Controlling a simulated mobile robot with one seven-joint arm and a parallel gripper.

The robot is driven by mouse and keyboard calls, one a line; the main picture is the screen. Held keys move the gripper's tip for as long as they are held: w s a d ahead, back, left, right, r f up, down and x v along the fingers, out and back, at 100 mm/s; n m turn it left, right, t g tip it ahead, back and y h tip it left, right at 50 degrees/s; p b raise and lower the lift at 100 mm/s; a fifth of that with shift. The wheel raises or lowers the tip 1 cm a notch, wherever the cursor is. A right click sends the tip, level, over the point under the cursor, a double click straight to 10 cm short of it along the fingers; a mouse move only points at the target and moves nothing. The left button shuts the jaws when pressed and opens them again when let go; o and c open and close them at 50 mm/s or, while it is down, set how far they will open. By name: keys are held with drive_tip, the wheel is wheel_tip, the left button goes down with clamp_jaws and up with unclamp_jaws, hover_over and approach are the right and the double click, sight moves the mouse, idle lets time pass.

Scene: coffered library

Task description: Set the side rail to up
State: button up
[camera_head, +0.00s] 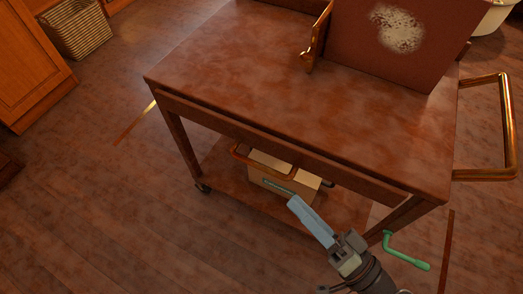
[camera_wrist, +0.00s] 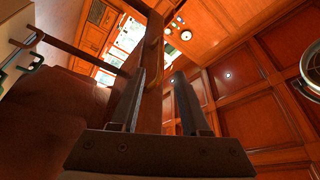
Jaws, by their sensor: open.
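A dark reddish wooden cart (camera_head: 270,75) stands in front of me. A brass-coloured rail (camera_head: 262,163), which looks like the side rail, hangs low below the front edge of the cart's top, in front of the lower shelf. In the wrist view a curved brass bar (camera_wrist: 153,55), probably the same rail, shows beyond the fingers beside a wooden beam (camera_wrist: 150,100). My gripper (camera_head: 296,203) is open and empty at the cart's front side, just below and right of the rail in the head view. In the wrist view its two fingers (camera_wrist: 158,90) are apart. I cannot tell the exact gap to the rail.
A pale box (camera_head: 262,178) with a green handle sits on the lower shelf. A green crank (camera_head: 408,252) sticks out near the right front leg. A brass push handle (camera_head: 505,125) is at the right end. A large brown box (camera_head: 385,45) stands on top. Open floor lies left.

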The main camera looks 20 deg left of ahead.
sight(256, 163)
drive_tip(key=b+x, duration=0.2)
drive_tip(key=x, duration=0.9)
drive_tip(key=shift+a+r, duration=0.1)
drive_tip(key=shift+a, duration=0.3)
drive_tip(key=shift+w, duration=0.1)
clamp_jaws()
